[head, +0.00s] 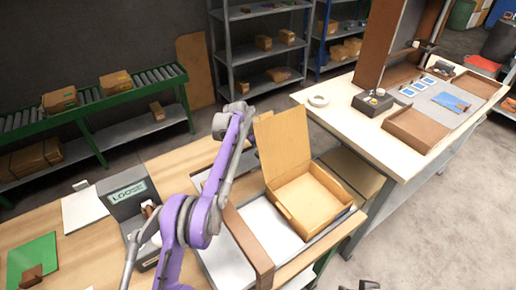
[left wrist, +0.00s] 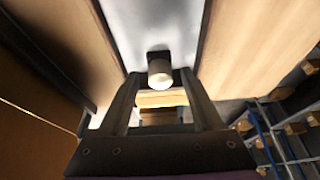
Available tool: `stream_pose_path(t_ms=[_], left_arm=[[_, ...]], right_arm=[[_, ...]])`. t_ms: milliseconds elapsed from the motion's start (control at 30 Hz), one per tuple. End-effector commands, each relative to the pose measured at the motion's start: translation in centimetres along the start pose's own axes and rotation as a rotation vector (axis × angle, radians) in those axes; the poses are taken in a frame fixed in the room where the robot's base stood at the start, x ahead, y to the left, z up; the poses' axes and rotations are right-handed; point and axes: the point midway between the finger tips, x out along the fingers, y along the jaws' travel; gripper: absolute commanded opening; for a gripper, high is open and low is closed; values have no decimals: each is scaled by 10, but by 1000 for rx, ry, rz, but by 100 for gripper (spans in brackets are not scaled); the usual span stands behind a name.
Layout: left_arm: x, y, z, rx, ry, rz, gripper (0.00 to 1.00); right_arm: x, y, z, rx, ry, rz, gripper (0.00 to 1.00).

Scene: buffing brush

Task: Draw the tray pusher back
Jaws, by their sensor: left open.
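In the left wrist view, my left gripper (head: 230,178) (left wrist: 162,103) is open, with one finger on each side. A short pale cylindrical knob (left wrist: 160,74) on a dark mount shows between and just beyond the fingertips; I cannot tell whether they touch it. It appears to belong to the tray pusher, which I cannot make out clearly. In the head view, my purple left arm covers much of the area around the gripper. A white tray surface (head: 220,262) carries a brown bar (head: 246,240). My right gripper is not clearly seen.
An open cardboard box (head: 308,200) with its flap raised stands right of the brown bar. A grey device marked LOGO (head: 128,195) and a green sheet (head: 32,258) are on the bench at left. Another bench (head: 345,120) stands at right.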

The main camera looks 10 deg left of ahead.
Motion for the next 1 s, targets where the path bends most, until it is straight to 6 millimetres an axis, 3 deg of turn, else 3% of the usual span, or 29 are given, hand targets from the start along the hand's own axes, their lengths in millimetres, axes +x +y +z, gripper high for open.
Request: stream_pose_path(t_ms=[167,500,1000], left_arm=[[0,0,0,0,0,0,63],[0,0,0,0,0,0,2],[-1,0,0,0,0,0,0]], right_arm=[[0,0,0,0,0,0,50],[0,0,0,0,0,0,50],[0,0,0,0,0,0,50]])
